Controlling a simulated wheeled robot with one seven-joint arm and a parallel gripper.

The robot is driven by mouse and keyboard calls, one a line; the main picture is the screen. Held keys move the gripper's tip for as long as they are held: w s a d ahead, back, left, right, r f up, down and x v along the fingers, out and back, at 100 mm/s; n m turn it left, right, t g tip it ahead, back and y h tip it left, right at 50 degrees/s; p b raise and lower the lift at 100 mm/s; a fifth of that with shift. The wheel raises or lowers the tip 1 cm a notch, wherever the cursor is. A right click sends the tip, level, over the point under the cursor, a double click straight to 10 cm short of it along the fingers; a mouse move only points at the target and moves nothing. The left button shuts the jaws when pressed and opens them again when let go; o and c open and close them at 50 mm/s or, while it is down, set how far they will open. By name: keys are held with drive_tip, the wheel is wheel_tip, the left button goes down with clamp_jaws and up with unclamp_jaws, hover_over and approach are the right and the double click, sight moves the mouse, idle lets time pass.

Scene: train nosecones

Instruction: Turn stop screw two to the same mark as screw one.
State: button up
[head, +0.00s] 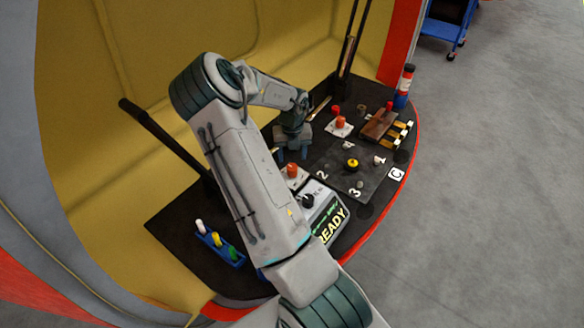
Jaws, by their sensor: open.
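My gripper (292,155) points down over the dark work board (325,158), its two blue-grey fingers apart with nothing seen between them. An orange-red knob (292,170) on a pale plate stands just below it in the picture, partly behind my arm. A second orange-red knob (341,122) stands on a white plate to the upper right. A yellow-topped knob (352,163) stands to the right of the gripper. The board carries the numbers 2 (321,175) and 3 (355,192); no 1 shows. Which knobs are stop screws one and two, and their marks, I cannot tell.
A box reading READY (332,222) with a black knob lies near the front edge. A blue rack (220,245) with white, yellow and green pegs is at left. A brown block (379,124) and a red-white-blue canister (404,86) stand at right. A black bar rises at left.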

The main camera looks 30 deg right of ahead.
sight(292, 167)
wheel_tip(292, 167, down, 6)
drive_tip(key=shift+f, duration=0.25)
drive_tip(key=c, duration=1)
